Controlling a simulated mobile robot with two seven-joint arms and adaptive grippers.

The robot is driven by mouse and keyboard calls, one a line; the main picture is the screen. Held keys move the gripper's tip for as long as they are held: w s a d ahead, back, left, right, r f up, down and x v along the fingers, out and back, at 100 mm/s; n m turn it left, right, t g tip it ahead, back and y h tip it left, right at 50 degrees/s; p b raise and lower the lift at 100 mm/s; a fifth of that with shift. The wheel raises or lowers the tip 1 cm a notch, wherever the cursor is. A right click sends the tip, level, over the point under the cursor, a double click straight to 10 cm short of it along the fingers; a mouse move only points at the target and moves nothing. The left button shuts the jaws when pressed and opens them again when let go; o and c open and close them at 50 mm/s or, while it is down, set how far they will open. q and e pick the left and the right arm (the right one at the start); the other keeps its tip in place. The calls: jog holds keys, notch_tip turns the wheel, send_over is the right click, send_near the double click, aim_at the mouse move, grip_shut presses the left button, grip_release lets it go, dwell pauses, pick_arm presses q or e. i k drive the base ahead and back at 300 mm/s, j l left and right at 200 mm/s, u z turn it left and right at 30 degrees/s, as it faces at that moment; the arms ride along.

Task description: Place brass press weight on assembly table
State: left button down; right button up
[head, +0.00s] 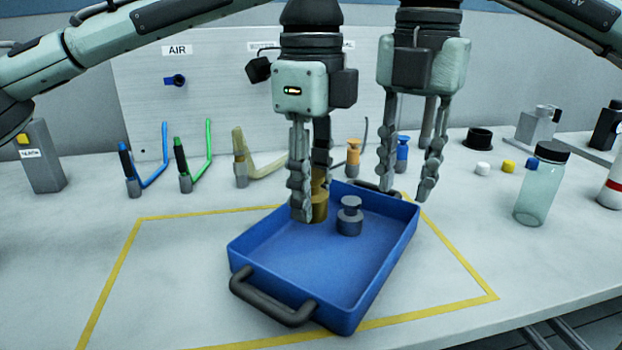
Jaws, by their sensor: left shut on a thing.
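The brass press weight (319,208) is between the fingers of my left gripper (310,205), which is shut on it. It is upright at the back left of the blue tray (290,270), partly hidden by a finger. I cannot tell whether its base touches the tray floor. My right gripper (407,185) is open and empty, with its fingers apart, at the tray's back right corner near the far handle (372,187).
A grey steel weight (349,216) stands in the tray beside the brass one. Blue (150,165) and green (195,160) hose tools stand behind left. A clear bottle (541,185) and small blocks (482,168) are at right. The table left of the tray is clear.

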aim_at(161, 303)
jog(key=k, duration=1)
